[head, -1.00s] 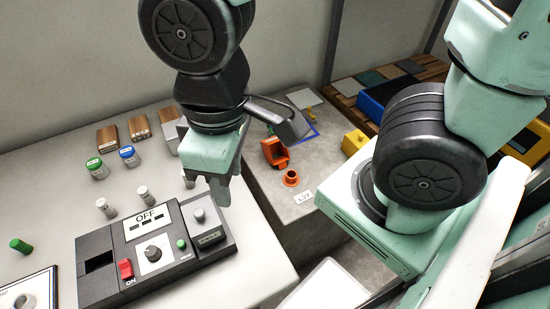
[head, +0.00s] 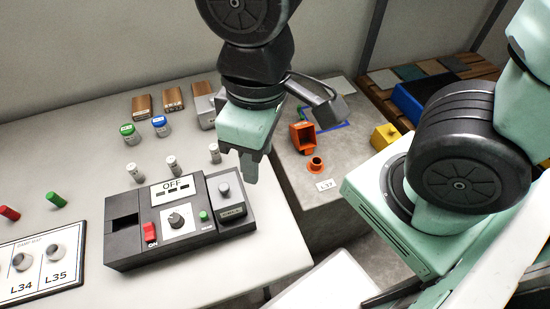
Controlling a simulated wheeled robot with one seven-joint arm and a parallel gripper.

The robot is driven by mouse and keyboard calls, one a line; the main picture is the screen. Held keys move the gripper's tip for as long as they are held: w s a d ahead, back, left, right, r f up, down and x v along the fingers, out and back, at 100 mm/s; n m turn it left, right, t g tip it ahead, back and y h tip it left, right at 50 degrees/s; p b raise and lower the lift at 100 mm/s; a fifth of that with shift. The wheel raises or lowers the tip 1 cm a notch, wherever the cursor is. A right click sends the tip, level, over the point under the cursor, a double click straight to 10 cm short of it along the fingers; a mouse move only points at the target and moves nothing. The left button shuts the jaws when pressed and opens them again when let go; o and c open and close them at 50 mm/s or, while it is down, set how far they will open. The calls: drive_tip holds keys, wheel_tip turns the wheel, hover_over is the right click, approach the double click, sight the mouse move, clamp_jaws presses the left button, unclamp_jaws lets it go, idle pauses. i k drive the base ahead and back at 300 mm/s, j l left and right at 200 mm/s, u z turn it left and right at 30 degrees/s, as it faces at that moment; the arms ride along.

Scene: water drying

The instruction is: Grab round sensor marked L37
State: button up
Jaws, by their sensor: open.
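A card reading L37 (head: 326,185) lies on the grey surface at the right. A small round orange piece with a flanged base (head: 316,165) stands upright just behind the card. No marking can be read on the piece itself. My gripper (head: 251,170) points down, left of the orange piece and apart from it, above the right end of the black control box (head: 180,222). Its fingers show nearly edge-on, with nothing seen between them.
An orange open-sided part (head: 303,137) stands behind the round piece, with a yellow block (head: 385,136) to the right. A board (head: 42,267) marked L34 and L35 holds round grey pieces at the left. The front white table is partly clear.

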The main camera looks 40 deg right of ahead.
sight(132, 168)
drive_tip(key=j+u, duration=0.25)
drive_tip(key=j, duration=1.25)
